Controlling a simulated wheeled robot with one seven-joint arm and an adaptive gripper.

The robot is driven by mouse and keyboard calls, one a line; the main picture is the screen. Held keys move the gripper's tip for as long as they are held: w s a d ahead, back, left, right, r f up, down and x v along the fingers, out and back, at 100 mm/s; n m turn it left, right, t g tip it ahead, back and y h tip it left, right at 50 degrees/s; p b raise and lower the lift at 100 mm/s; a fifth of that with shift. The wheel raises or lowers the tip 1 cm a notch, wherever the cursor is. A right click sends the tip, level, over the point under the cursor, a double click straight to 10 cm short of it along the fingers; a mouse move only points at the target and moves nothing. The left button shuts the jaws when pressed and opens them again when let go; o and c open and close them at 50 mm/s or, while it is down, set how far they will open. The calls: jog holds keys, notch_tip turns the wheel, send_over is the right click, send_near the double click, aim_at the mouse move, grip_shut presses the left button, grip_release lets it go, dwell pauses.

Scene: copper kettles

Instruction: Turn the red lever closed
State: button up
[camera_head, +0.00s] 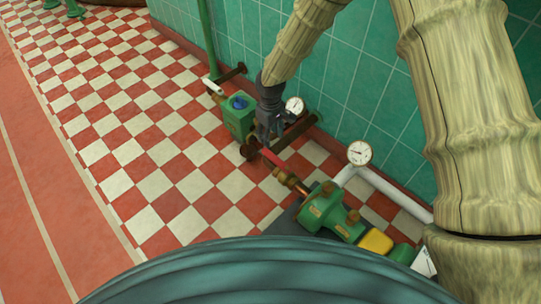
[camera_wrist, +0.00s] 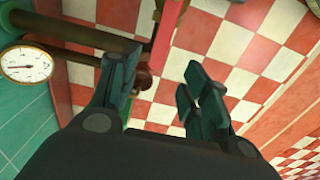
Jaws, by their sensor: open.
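The red lever (camera_head: 271,157) shows in the head view as a short red bar low over the checkered floor, beside the brown pipework. In the wrist view the red lever (camera_wrist: 165,38) runs from the top edge down toward the gap between the fingers, nearer the left finger. My gripper (camera_head: 265,137) points down right at the lever's upper end in the head view. In the wrist view my gripper (camera_wrist: 160,78) is open, its dark green fingers apart with nothing held. I cannot tell whether a finger touches the lever. The lever's pivot is partly hidden.
A green pump (camera_head: 325,207) stands at the lower right, and a green box (camera_head: 240,117) left of my gripper. Two gauges, one nearer (camera_head: 359,152) and one farther (camera_head: 294,105), stand close by the green tiled wall (camera_head: 365,80). The checkered floor (camera_head: 150,150) to the left is clear.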

aim_at(270, 155)
notch_tip(270, 155, down, 11)
jog(key=b, duration=0.4)
jog(key=shift+r, duration=0.15)
grip_shut()
